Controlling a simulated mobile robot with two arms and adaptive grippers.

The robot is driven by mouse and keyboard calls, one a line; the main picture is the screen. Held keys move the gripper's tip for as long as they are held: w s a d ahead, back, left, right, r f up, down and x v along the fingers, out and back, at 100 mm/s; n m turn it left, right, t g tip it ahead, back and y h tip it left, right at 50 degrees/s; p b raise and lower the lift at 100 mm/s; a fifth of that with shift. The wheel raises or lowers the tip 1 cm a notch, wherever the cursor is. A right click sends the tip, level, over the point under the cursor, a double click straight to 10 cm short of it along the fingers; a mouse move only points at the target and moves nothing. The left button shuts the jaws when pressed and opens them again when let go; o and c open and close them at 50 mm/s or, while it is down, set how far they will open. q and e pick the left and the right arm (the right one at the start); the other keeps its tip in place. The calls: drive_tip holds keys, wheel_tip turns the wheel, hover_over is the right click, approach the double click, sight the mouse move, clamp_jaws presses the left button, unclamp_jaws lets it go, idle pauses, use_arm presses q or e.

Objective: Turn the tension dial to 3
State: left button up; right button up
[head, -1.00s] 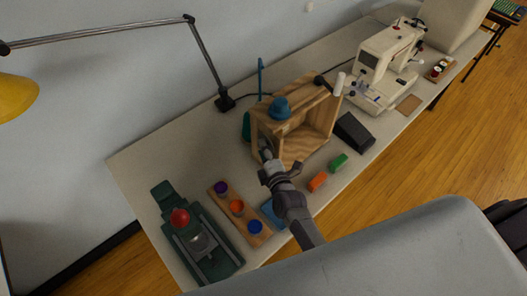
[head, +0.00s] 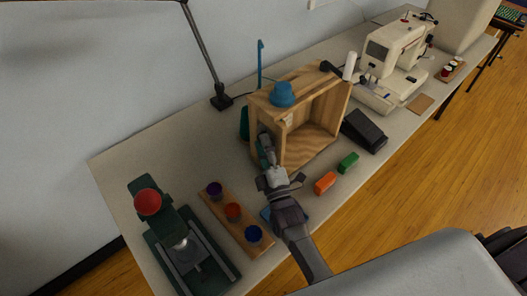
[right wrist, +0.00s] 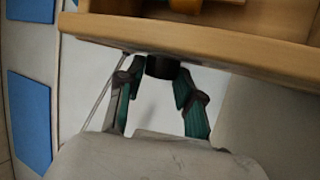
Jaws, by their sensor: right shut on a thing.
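The wooden box frame (head: 305,130) stands open-fronted in the middle of the table, with a blue cap-like piece (head: 283,94) on top. My right gripper (head: 266,143) is at the box's left side. In the right wrist view, its two fingers (right wrist: 160,80) are shut on a dark round knob (right wrist: 162,67) just below the box's wooden edge (right wrist: 200,42). The knob looks like the tension dial. Its markings and setting cannot be read. In the head view my gripper hides the knob. My left gripper is not in view.
Orange (head: 325,183) and green (head: 348,162) blocks lie in front of the box. A black pedal (head: 365,131) and a sewing machine (head: 395,60) stand right.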

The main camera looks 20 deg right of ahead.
drive_tip(key=shift+f, duration=0.1)
idle(0.3)
drive_tip(key=o, duration=1.2)
drive_tip(key=shift+c, duration=0.2)
drive_tip(key=v, duration=1.2)
